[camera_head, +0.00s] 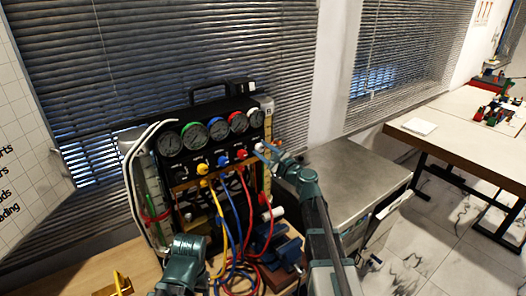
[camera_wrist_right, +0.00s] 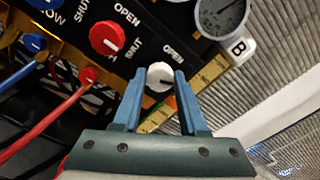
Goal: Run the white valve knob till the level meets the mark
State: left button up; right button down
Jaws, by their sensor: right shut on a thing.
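The white valve knob (camera_wrist_right: 160,75) sits at the right end of the knob row on the black gauge panel, with a dark pointer line on its face. My right gripper (camera_wrist_right: 159,80) is shut on it, one blue finger on each side. In the head view the right gripper (camera_head: 265,152) reaches the panel's right edge and partly covers the knob. A clear upright tube (camera_head: 151,185) stands at the panel's left, with a red band (camera_head: 156,217) around it; its liquid level is too small to read. My left gripper (camera_head: 187,247) is low in front of the rig, its fingers not discernible.
Several round gauges (camera_head: 194,136) line the panel top. Red (camera_wrist_right: 107,38) and blue knobs sit beside the white one. Yellow, blue and red hoses (camera_head: 248,205) hang in front. A metal cabinet (camera_head: 350,165) stands at right; a blue vise-like block (camera_head: 283,250) sits below.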

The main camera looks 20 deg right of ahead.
jog(key=shift+c, duration=2.2)
grip_release()
jog(key=v, duration=1.3)
jog(key=shift+s, duration=0.4)
jog(key=shift+d, duration=0.1)
